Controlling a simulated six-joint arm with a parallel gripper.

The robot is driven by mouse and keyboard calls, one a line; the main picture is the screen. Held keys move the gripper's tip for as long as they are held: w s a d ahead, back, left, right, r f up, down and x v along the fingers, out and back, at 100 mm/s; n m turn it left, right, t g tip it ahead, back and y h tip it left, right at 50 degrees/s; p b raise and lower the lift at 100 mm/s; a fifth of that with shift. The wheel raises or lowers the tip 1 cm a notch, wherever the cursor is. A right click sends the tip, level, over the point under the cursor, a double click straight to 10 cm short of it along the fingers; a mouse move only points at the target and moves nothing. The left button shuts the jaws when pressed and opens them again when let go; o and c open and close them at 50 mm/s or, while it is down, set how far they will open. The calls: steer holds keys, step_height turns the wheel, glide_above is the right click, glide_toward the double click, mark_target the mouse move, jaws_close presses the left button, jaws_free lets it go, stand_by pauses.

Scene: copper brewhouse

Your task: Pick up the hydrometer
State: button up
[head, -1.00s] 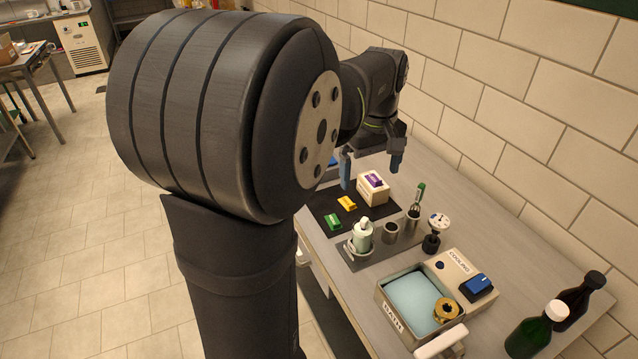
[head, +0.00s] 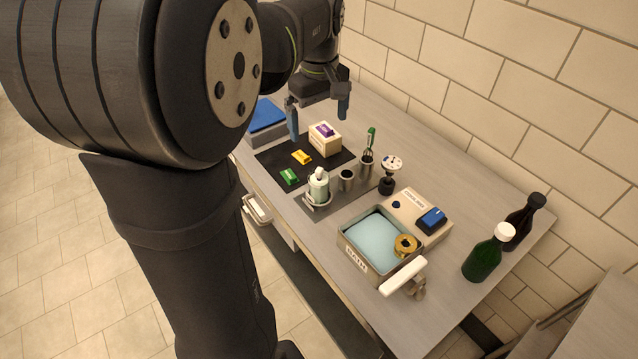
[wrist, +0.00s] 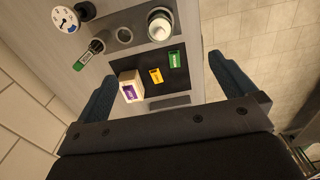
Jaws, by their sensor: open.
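What looks like the hydrometer (head: 371,139) is a slim upright piece with a green top, standing in a metal holder (head: 366,165) on a grey plate. In the wrist view its green top (wrist: 80,66) shows at the left, outside the space between my fingers. My gripper (head: 318,113) is open and empty, pointing down above the far end of the table, behind and left of the hydrometer. In the wrist view the two blue fingers of my gripper (wrist: 163,70) stand wide apart.
Near the hydrometer are an empty metal cup (head: 346,180), a pale bottle (head: 318,186) and a dial gauge (head: 391,164). A water bath (head: 350,242) and bottles (head: 485,257) stand nearer.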

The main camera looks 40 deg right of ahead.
stand_by(0.3)
steer(key=c, duration=1.3)
step_height(320, 180, up, 2)
steer(key=m, duration=1.2)
glide_above(319, 169)
steer(key=f, duration=1)
steer(key=shift+s+d+f, duration=0.1)
steer(key=shift+s+d, duration=0.1)
steer(key=shift+s, duration=0.1)
steer(key=shift+w+a+f, duration=0.1)
steer(key=shift+w+f, duration=0.05)
steer(key=shift+f, duration=1.15)
steer(key=shift+w+a+f, duration=0.1)
steer(key=shift+w+f, duration=0.05)
steer(key=shift+f, duration=1.15)
